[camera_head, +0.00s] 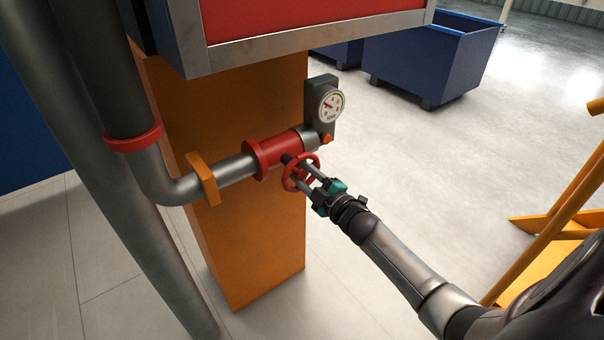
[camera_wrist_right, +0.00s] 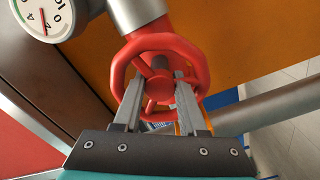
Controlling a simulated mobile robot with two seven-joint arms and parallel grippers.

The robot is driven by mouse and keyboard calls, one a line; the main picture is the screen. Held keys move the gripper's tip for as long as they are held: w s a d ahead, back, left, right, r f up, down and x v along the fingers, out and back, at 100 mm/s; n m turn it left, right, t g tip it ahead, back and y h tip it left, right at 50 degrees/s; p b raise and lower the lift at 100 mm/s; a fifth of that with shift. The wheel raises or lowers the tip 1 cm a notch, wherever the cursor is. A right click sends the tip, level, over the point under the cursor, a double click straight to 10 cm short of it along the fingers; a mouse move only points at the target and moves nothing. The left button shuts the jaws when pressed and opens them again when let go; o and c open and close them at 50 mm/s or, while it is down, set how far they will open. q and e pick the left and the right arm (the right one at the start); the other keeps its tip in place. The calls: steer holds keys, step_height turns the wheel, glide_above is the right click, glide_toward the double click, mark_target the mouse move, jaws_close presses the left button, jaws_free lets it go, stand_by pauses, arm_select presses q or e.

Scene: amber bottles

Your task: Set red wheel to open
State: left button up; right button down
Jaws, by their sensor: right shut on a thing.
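The red wheel (camera_head: 299,172) is a small handwheel on the red valve body (camera_head: 272,151) of a grey pipe. My right gripper (camera_head: 307,178) is at the wheel, its two fingers reaching in toward it. In the right wrist view the red wheel (camera_wrist_right: 160,70) fills the middle, with its hub between the fingertips of my right gripper (camera_wrist_right: 160,88). The fingers pass inside the rim and are shut on the wheel. My left gripper is in neither view.
A round gauge (camera_head: 330,104) sits above the valve, also in the wrist view (camera_wrist_right: 45,15). An orange column (camera_head: 240,240) stands behind the pipe (camera_head: 180,188). Blue bins (camera_head: 430,62) are at the back. A yellow frame (camera_head: 560,215) stands at right. The floor between is clear.

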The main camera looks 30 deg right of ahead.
steer(key=shift+n, duration=1.1)
steer(key=c, duration=0.7)
jaws_free()
steer(key=shift+c, duration=0.2)
steer(key=s+d+p, duration=0.1)
steer(key=s, duration=1.4)
steer(key=shift+s, duration=0.1)
